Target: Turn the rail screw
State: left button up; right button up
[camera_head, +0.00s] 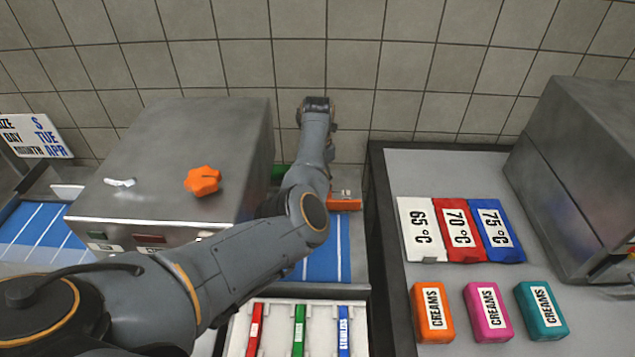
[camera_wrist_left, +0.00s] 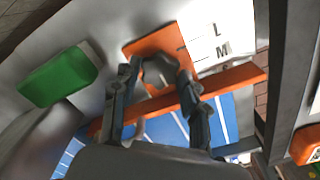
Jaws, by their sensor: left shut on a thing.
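My left gripper (camera_wrist_left: 160,74) is shut on a grey screw knob (camera_wrist_left: 158,68) in the left wrist view, one finger on each side of it. The knob sits in front of an orange plate (camera_wrist_left: 142,47) with dark marks on its edge. A long orange rail (camera_wrist_left: 238,80) crosses near the fingers. In the head view, my left arm reaches over to the wall side, and its links hide the gripper and the knob. The end of the orange rail (camera_head: 345,204) shows right of my forearm. My right gripper is in neither view.
A grey metal box with an orange knob (camera_head: 202,180) stands left of my arm. A green block (camera_wrist_left: 58,76) is beside the orange plate. A blue striped belt (camera_head: 322,262) lies under the rail. Temperature cards (camera_head: 459,230) and cream packs (camera_head: 487,312) lie on the right table.

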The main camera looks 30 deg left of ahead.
pick_arm(q)
jog(key=n+b, duration=0.1)
jog(key=n, duration=0.5)
jog(key=shift+n, duration=0.3)
dwell(0.4)
jog(key=o, duration=1.2)
jog(key=shift+c, duration=0.2)
jog(key=shift+r, duration=0.1)
notch_tip(320, 180, up, 12)
